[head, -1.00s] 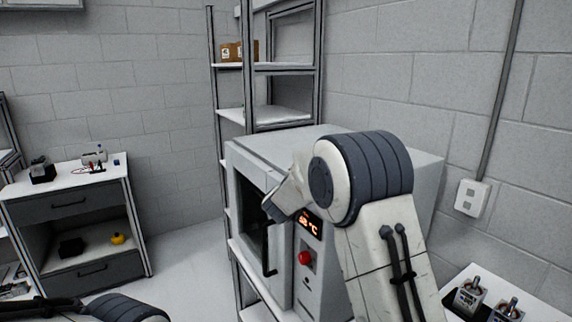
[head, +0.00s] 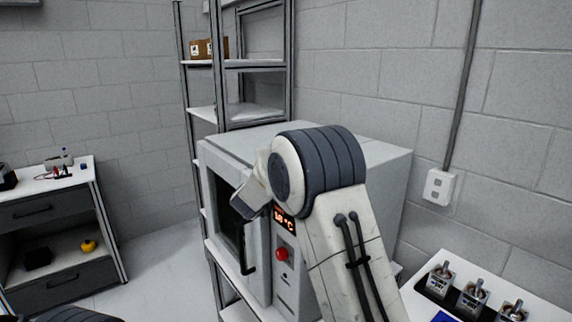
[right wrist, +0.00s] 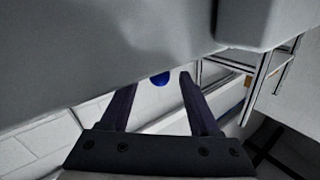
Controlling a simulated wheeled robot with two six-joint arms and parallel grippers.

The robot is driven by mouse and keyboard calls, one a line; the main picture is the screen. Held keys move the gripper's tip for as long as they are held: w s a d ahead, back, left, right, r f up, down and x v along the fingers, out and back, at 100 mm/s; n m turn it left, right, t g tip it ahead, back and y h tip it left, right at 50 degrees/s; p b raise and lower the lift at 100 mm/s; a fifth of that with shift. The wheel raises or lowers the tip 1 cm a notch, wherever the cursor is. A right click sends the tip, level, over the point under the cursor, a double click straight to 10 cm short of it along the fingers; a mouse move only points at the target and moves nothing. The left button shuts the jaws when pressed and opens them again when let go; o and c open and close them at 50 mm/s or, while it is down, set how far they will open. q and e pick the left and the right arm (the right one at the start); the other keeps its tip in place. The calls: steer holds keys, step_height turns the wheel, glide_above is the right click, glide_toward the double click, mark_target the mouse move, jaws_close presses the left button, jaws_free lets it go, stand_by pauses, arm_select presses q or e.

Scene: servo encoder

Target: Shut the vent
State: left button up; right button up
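A grey box-shaped oven (head: 372,163) with a dark-windowed door stands in the middle of the head view. I cannot make out a vent for certain on it. In the right wrist view a small blue rounded piece (right wrist: 160,78) shows below a grey surface (right wrist: 110,40), between my fingertips; I cannot tell whether it belongs to the vent. My right gripper (right wrist: 158,84) is open, with its two dark fingers apart and nothing clearly held. In the head view my right arm hides part of the oven's front and top. My left gripper is out of view.
The oven has a lit orange display (head: 284,219), a red button (head: 282,254) and a dark door handle (head: 249,248). A metal rack (head: 237,66) stands behind. A drawer bench (head: 50,212) is at left. A white table (head: 548,309) with several small devices is at lower right.

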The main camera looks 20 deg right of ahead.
steer(key=b+v, duration=0.3)
steer(key=v, duration=0.7)
steer(key=shift+s+a, duration=0.15)
steer(key=shift+s, duration=0.05)
steer(key=a+f+n+t+y, duration=0.25)
steer(key=a+n+y, duration=0.45)
steer(key=a+y, duration=0.65)
steer(key=s+a+f+n+g+y, duration=0.1)
steer(key=s+a+f+n+g, duration=0.1)
steer(key=s+a+f, duration=0.3)
steer(key=s+a+f+n+g+y, duration=0.1)
steer(key=s+a+n+g+y, duration=0.1)
steer(key=s+a, duration=0.35)
steer(key=s+a+f+n+g+y, duration=0.1)
steer(key=s+a+f+n+g, duration=0.35)
steer(key=s, duration=0.45)
steer(key=s+d+f+n+g+h, duration=0.1)
steer(key=s+d+f+g+h, duration=0.1)
steer(key=s, duration=0.7)
steer(key=s+d+f+n+g+h, duration=0.1)
steer(key=s+d+f+g, duration=0.3)
steer(key=s, duration=0.6)
steer(key=shift+d+n+g+h, duration=0.35)
steer(key=shift+d+g+h, duration=0.15)
steer(key=shift+d, duration=0.55)
